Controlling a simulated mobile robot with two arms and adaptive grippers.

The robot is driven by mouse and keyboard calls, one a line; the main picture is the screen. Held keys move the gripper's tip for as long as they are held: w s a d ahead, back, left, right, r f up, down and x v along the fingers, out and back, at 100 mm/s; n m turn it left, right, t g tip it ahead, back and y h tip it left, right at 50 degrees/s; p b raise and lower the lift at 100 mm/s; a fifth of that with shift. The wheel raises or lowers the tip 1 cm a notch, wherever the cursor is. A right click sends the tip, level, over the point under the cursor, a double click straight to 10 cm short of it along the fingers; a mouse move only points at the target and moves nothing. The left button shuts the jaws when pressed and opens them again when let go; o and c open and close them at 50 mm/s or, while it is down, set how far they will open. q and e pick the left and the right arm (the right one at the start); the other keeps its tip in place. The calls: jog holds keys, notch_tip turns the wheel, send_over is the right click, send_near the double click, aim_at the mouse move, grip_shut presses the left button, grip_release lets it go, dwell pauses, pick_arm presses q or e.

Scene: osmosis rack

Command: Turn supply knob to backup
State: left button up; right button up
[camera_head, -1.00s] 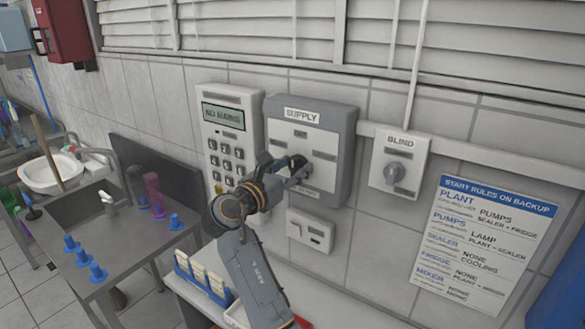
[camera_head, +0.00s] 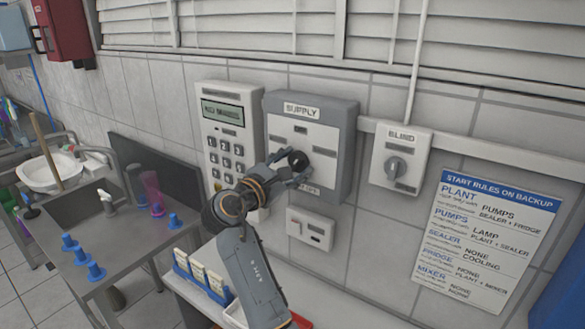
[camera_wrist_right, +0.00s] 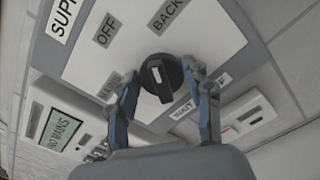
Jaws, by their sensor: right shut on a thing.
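The grey SUPPLY box (camera_head: 338,122) is on the tiled wall. Its round black knob (camera_head: 298,160) shows in the head view. My right gripper (camera_head: 291,168) reaches it from the lower left. In the right wrist view the knob (camera_wrist_right: 160,78), with a pale bar on its face, is between the fingers of my right gripper (camera_wrist_right: 166,84), which is shut on it. Labels around it include OFF (camera_wrist_right: 106,30) and a partly cut BACK... (camera_wrist_right: 168,14). Which label the knob points at I cannot tell. My left gripper is not in view.
A keypad panel (camera_head: 222,150) reading NO MAINS hangs left of the box. A BLIND switch (camera_head: 399,162) is to the right, a small white unit (camera_head: 310,228) below. A START RULES ON BACKUP sheet (camera_head: 487,232) hangs at right. A steel sink bench (camera_head: 125,230) stands left.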

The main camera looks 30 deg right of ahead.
jog(key=m+b, duration=0.1)
jog(key=m, duration=0.2)
jog(key=shift+f+b, duration=0.15)
jog(key=shift+b, duration=0.2)
jog(key=shift+m+b, duration=0.5)
jog(key=shift+m, duration=0.9)
jog(key=o, duration=0.9)
jog(key=shift+d, duration=0.1)
jog(key=shift+c, duration=0.2)
jog(key=shift+o, duration=1.4)
